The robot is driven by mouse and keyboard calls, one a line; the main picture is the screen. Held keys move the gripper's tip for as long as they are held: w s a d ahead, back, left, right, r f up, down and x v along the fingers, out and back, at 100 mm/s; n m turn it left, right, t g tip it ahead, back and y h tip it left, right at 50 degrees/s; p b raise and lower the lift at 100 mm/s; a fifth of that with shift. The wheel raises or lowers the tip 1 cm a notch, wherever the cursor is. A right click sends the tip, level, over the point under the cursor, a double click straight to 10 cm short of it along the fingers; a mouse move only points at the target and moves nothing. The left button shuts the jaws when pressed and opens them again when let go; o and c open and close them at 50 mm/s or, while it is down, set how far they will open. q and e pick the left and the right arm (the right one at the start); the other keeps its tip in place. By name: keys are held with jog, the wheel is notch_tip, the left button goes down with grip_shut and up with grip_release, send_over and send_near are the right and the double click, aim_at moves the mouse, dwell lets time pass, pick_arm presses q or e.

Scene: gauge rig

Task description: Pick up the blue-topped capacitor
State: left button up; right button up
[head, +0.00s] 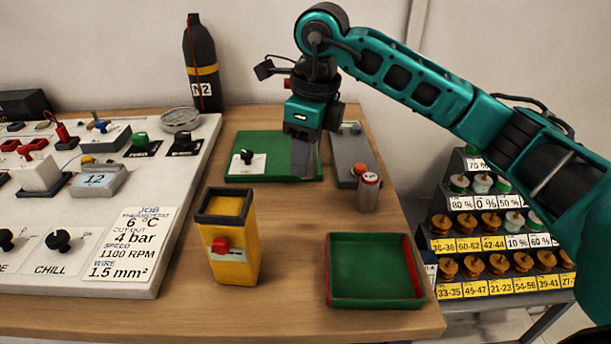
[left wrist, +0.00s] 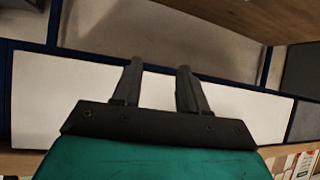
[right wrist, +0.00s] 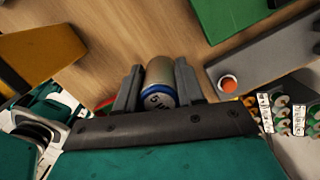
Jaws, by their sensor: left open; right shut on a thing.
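The blue-topped capacitor (right wrist: 160,83) is a tan-grey cylinder with a blue rim and a pale, marked end. In the right wrist view it sits between the fingers of my right gripper (right wrist: 157,90), which is shut on it. In the head view my right gripper (head: 303,155) is over the green board (head: 274,172), and I cannot make out the capacitor there. A red-topped capacitor (head: 367,194) stands upright on the table, nearer than the gripper. My left gripper (left wrist: 160,82) is open and empty in the left wrist view, and is not in the head view.
A yellow bin with a red button (head: 233,250) and a green tray with red sides (head: 373,280) stand at the front. A grey block with an orange button (head: 347,153) lies beside the green board. A white panel (head: 165,180) fills the left; stepped spool racks (head: 485,225) stand right.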

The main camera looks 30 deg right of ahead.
notch_tip(320, 180, up, 11)
jog(key=shift+r+p, duration=0.2)
jog(key=shift+p, duration=0.65)
jog(key=shift+r, duration=0.25)
jog(key=f+n, duration=0.1)
jog(key=n, duration=0.1)
jog(key=f+n, duration=0.1)
jog(key=a+f+n+p, duration=0.1)
jog(key=n, duration=0.1)
jog(key=shift+s+n+g, duration=0.2)
jog(key=shift+n+g, duration=0.1)
pick_arm(q)
jog(key=r+p, duration=0.1)
jog(key=s+a+r+p, duration=0.1)
jog(key=a+r+p, duration=0.1)
jog(key=shift+s+y, duration=0.25)
jog(key=shift+y, duration=0.15)
pick_arm(e)
jog(key=s+a+f+n, duration=0.1)
jog(key=f+n, duration=0.2)
jog(key=n, duration=0.4)
jog(key=s+f+n+g, duration=0.1)
jog(key=s+f+n, duration=0.1)
jog(key=f+n, duration=0.2)
jog(key=s+a+f+n+h, duration=0.1)
jog(key=f+n, duration=0.3)
jog(key=n, duration=0.7)
jog(key=shift+s+a+f+g, duration=0.1)
jog(key=shift+s+a+g, duration=0.25)
jog(key=shift+s, duration=0.25)
